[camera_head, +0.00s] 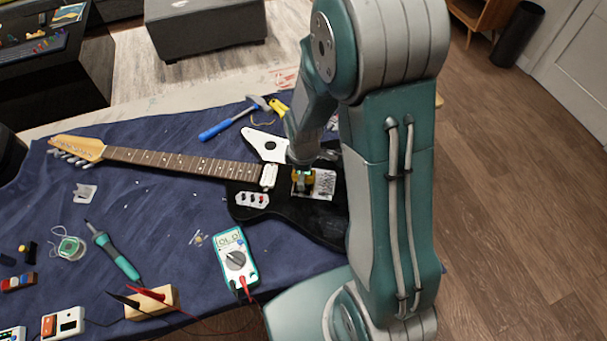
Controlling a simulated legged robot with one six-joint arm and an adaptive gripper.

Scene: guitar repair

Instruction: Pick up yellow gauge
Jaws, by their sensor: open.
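A small yellow object (278,106) lies on the blue cloth at the back, beside the hammer's head. It may be the yellow gauge, but it is too small to tell. Another small yellow-green piece (304,178) shows at the guitar's body, just below my gripper (303,168). I cannot tell whether it is a separate thing or part of the guitar. My gripper points down over the black guitar (280,219), close to its open cavity. It is open, and its fingertips are small and partly hidden. I cannot tell whether they touch the yellow-green piece.
A blue-handled hammer (216,131) lies behind the guitar. A multimeter (235,259), a soldering iron (116,252), a solder spool (70,247) and a wooden block (151,301) with probes lie in front. The blue cloth (165,222) has bare patches. My arm hides the table's right side.

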